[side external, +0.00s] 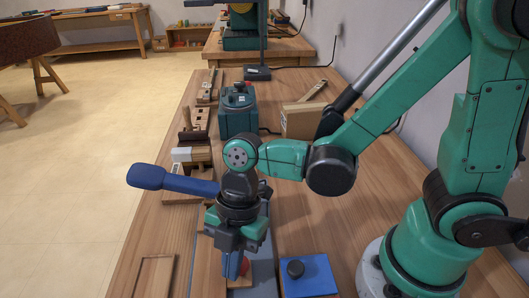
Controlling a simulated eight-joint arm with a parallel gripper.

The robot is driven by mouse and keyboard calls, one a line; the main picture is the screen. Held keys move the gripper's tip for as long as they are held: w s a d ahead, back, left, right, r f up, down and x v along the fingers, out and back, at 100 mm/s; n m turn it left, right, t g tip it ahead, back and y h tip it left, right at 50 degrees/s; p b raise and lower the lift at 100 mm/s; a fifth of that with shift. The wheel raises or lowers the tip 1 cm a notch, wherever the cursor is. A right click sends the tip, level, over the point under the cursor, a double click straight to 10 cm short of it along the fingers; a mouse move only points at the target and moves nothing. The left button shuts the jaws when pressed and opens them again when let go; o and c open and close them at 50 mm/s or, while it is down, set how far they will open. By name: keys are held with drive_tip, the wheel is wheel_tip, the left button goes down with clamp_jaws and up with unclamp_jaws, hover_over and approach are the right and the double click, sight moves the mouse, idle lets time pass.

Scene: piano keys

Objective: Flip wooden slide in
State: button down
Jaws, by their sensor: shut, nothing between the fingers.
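My gripper (232,266), teal and dark with blue fingers, points down over the workbench at the lower middle of the side external view. Its fingers are shut and look empty. A small red knob (244,266) shows right beside the fingertips. A light wooden piece (240,283) lies under them, mostly hidden by the gripper. It may be the wooden slide, but I cannot tell for sure. I also cannot tell whether the fingertips touch the wood or the knob.
A blue plate with a black knob (308,278) lies to the right of my gripper. A shallow wooden frame (156,276) lies to the left. Behind stand a teal machine (238,112), a cardboard box (302,120) and wooden blocks (197,117).

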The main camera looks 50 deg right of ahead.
sight(219, 283)
idle(0.4)
drive_tip(key=shift+a+r, duration=0.1)
drive_tip(key=shift+a, duration=0.2)
drive_tip(key=a, duration=0.1)
drive_tip(key=s+a, duration=0.1)
drive_tip(key=shift+a+r, duration=0.25)
drive_tip(key=shift+a, duration=0.1)
drive_tip(key=v, duration=1)
